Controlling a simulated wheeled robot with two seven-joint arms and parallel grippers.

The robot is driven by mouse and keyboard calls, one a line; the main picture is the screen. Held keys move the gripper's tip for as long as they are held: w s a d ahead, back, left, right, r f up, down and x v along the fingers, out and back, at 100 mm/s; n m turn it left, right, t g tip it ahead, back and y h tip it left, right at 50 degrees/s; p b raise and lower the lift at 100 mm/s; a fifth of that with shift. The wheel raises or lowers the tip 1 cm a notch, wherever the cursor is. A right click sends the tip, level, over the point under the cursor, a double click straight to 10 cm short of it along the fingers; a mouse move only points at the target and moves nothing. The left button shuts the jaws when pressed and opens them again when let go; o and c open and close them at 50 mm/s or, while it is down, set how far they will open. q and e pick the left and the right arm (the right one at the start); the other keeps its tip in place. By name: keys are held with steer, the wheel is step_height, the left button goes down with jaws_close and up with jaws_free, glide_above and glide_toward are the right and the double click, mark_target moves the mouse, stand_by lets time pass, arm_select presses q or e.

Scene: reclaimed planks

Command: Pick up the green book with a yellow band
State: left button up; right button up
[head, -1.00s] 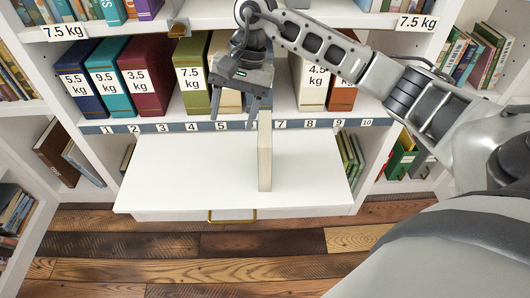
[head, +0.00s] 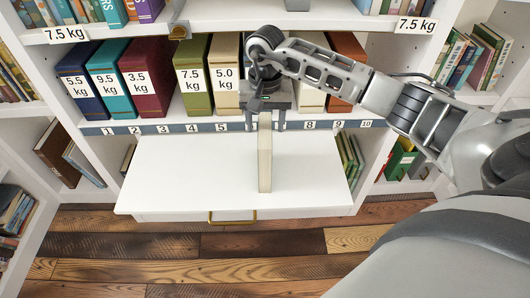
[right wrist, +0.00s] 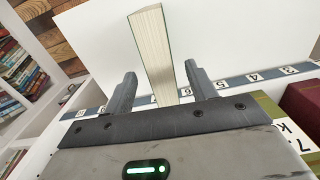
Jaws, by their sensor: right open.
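A book (head: 264,158) stands upright on the white pull-out board, its cream page edges showing. In the right wrist view the same book (right wrist: 152,50) shows a thin dark green cover edge; no yellow band is visible from here. My right gripper (head: 264,125) is open at the book's far end, with one finger on each side of it. In the right wrist view the fingers of my right gripper (right wrist: 161,78) straddle the book, with a gap visible at least on the left side. My left gripper is not in view.
The white board (head: 185,175) is otherwise clear. Behind it, a numbered strip (head: 150,128) edges a shelf of weight-labelled books, including an olive one (head: 194,100) and a cream one (head: 225,100). An upper shelf (head: 330,20) hangs above my right arm. A brass handle (head: 232,218) is in front.

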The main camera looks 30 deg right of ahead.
mark_target(265, 129)
step_height(265, 129, down, 4)
steer(key=shift+a+f+p, duration=0.1)
steer(key=shift+f+p, duration=0.15)
steer(key=shift+p, duration=0.05)
steer(key=shift+c, duration=0.3)
jaws_close()
steer(key=shift+r, duration=0.15)
